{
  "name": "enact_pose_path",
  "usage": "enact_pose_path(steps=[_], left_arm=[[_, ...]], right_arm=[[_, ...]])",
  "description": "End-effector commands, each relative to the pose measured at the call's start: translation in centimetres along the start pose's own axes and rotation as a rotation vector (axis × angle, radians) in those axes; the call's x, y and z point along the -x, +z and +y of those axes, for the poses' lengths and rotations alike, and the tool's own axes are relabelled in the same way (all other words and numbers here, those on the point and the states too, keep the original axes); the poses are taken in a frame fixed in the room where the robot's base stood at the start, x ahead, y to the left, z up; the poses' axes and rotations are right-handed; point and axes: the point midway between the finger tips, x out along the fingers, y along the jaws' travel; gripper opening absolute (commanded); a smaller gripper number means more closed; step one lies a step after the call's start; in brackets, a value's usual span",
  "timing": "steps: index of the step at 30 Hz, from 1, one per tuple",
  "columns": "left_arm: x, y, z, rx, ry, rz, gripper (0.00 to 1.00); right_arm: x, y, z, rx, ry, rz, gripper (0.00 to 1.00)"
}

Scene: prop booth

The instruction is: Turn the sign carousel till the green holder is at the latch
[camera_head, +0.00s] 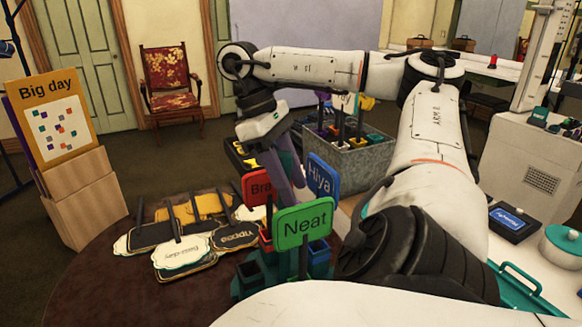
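The sign carousel (319,262) stands on the dark round table, with several small cup-like holders around it. A green "Neat" sign (302,224) on a dark stick is at its near side. A red sign (256,189) is at the back left and a blue "Hiya" sign (321,177) at the back right. My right gripper (289,187) reaches down just behind the carousel, between the red and blue signs. Its fingertips are partly hidden by the signs, so contact and finger gap are unclear. The latch cannot be made out. My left gripper is out of view.
Several loose signs (185,251) lie on the round table (98,291) left of the carousel. A grey metal bin (362,163) with more signs stands behind. A "Big day" board (55,118) is on the left. A teal tray (522,291) is at the right.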

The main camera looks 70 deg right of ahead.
Motion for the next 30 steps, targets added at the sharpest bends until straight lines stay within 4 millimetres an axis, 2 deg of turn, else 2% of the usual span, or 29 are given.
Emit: enact_pose_path(steps=[11,17,22,30], left_arm=[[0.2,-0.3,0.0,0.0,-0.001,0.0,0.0],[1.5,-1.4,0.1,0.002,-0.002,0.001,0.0],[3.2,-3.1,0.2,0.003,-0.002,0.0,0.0],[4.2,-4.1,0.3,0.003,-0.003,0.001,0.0]], right_arm=[[0.4,0.1,0.0,0.0,-0.001,-0.001,0.44],[2.7,0.2,0.0,-0.001,-0.001,-0.004,0.44],[5.5,0.3,0.0,0.001,-0.001,-0.004,0.44],[7.4,0.1,0.0,-0.003,-0.001,-0.001,0.44]])
